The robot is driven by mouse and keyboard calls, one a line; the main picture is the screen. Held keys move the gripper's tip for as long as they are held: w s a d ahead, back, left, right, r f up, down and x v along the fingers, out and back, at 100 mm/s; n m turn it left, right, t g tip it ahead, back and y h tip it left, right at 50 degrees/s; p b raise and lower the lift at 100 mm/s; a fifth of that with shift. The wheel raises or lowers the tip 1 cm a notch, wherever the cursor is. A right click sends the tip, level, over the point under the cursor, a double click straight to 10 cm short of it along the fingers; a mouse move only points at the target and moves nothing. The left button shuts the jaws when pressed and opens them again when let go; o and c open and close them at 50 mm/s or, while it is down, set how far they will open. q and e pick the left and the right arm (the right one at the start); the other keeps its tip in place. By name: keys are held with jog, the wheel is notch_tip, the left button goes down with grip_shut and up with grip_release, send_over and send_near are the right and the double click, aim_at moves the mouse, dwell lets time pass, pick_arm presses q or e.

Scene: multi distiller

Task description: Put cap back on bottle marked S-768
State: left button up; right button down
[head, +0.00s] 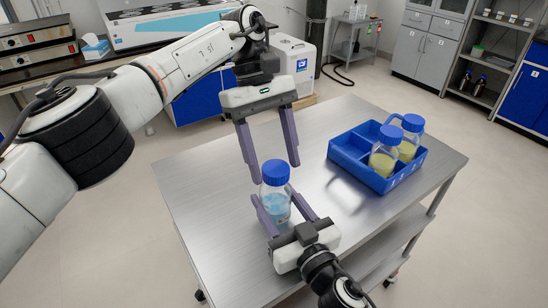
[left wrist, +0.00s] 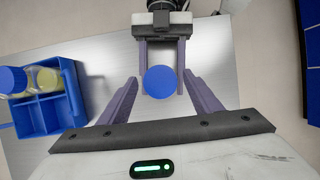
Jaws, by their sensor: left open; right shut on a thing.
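A clear bottle (head: 275,206) with pale blue liquid stands on the metal table, and its label is not readable. A blue cap (head: 276,172) sits on the bottle's top; it also shows from above in the left wrist view (left wrist: 160,81). I cannot tell how tightly it is seated. My right gripper (head: 285,206) is shut on the bottle's body from the front. My left gripper (head: 274,172) is open, pointing down, with its fingers around the cap's place but apart from it. In the left wrist view the cap lies between the open left fingers (left wrist: 163,90).
A blue divided crate (head: 345,160) at the table's right holds two bottles of yellow liquid (head: 383,158) with blue caps. The table (head: 215,200) is clear to the left of the bottle. Cabinets and shelves stand farther back.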

pick_arm(q)
jog(key=shift+r, duration=2.25)
jog(key=shift+c, duration=0.2)
